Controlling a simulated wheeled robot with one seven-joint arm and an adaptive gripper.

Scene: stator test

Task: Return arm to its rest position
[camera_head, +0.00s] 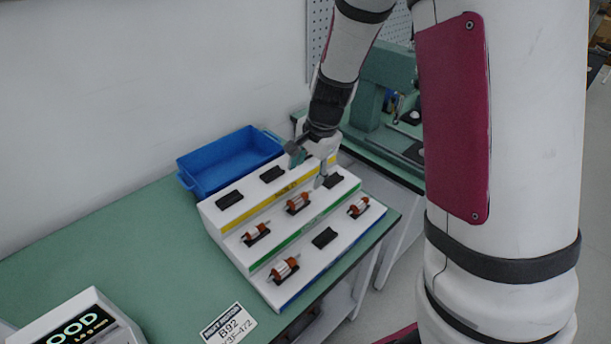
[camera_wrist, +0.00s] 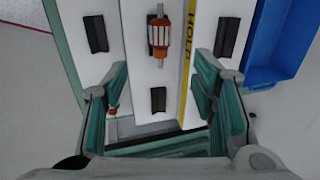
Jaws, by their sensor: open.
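My gripper (camera_head: 309,168) is at the end of my arm, above the right part of the white stepped rack (camera_head: 215,222) in the head view. Its two teal fingers are apart with nothing between them, as the wrist view (camera_wrist: 160,85) also shows. Several orange and silver rotors sit in black holders on the rack: two on the middle step (camera_head: 298,202), and two on the lowest step, one at left (camera_head: 284,268) and one at right (camera_head: 359,206). In the wrist view one rotor (camera_wrist: 159,35) lies beyond the fingers.
Empty black holders are on the top step (camera_head: 230,199) and the lowest step (camera_head: 325,237). A blue bin (camera_head: 212,178) stands behind the rack. A display box (camera_head: 75,318) and a B92 label (camera_head: 229,324) are at the front of the green table (camera_head: 120,235). A green machine (camera_head: 375,85) stands behind right.

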